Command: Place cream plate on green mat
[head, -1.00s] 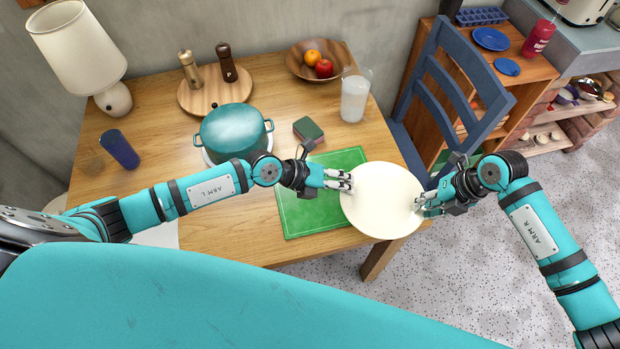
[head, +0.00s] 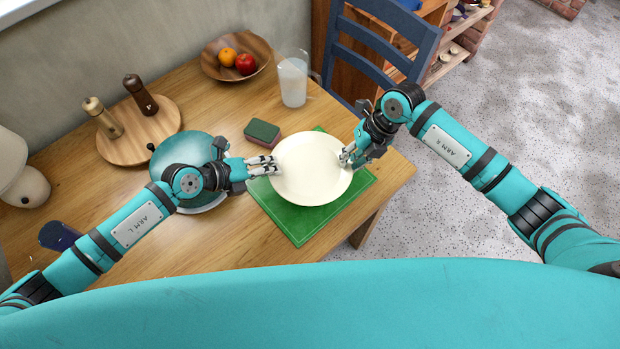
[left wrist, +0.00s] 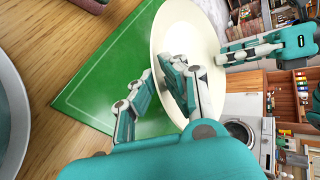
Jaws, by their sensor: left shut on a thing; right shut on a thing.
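The cream plate (head: 311,169) is held between my two grippers, above the green mat (head: 302,228) in the head view. It covers the middle and upper part of the mat. My left gripper (head: 272,165) is shut on the plate's left rim. My right gripper (head: 347,157) is shut on its right rim. In the left wrist view, the plate (left wrist: 187,35) appears tilted, with the green mat (left wrist: 110,75) beyond my left fingers (left wrist: 155,95). I cannot tell how large the gap between plate and mat is.
A sponge (head: 263,133) lies close behind the mat. A pitcher (head: 292,80), fruit bowl (head: 236,58) and board with mills (head: 138,130) stand farther back. A blue chair (head: 385,45) is at the table's right side.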

